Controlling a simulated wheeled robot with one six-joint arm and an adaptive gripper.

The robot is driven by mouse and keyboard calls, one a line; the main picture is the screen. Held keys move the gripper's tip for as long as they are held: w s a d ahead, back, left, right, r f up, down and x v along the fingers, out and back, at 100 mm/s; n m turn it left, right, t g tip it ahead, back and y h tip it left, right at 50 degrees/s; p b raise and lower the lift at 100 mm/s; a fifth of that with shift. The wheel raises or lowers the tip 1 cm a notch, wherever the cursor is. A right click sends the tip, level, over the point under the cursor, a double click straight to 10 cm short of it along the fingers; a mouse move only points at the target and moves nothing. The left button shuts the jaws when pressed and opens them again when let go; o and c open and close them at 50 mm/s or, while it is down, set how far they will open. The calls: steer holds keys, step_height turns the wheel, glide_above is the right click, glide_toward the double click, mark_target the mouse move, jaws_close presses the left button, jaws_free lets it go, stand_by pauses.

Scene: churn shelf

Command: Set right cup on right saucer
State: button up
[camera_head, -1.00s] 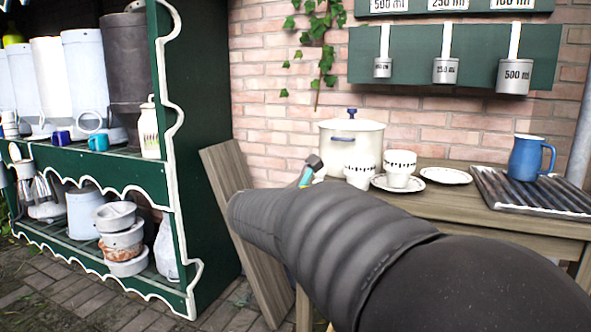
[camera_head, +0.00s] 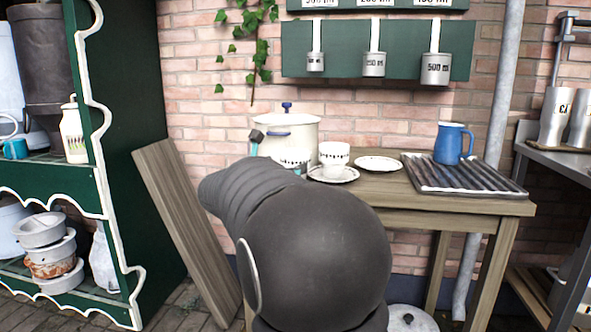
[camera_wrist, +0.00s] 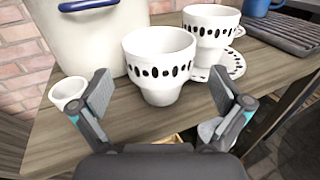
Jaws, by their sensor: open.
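A white cup with a band of black dots (camera_wrist: 158,68) stands on the wooden table, in front of my gripper (camera_wrist: 162,76). My gripper is open, its fingers left and right of that cup's near side; contact is not clear. In the head view this cup (camera_head: 291,156) is partly hidden by my arm. A second dotted white cup (camera_head: 333,151) stands on the left saucer (camera_head: 347,176), behind and right of the first; it also shows in the wrist view (camera_wrist: 209,30). The right saucer (camera_head: 380,163) is empty, farther right.
A cream pot with blue handles (camera_head: 300,135) stands behind the cups. A small white bowl (camera_wrist: 67,91) sits left of the gripper. A blue jug (camera_head: 449,145) and ridged tray (camera_head: 467,177) are at the right. Bare wooden table (camera_head: 420,196) lies in front of the right saucer.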

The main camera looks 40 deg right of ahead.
steer(key=x, duration=0.5)
steer(key=shift+w, duration=0.1)
steer(key=shift+r, duration=0.1)
steer(key=c, duration=1.3)
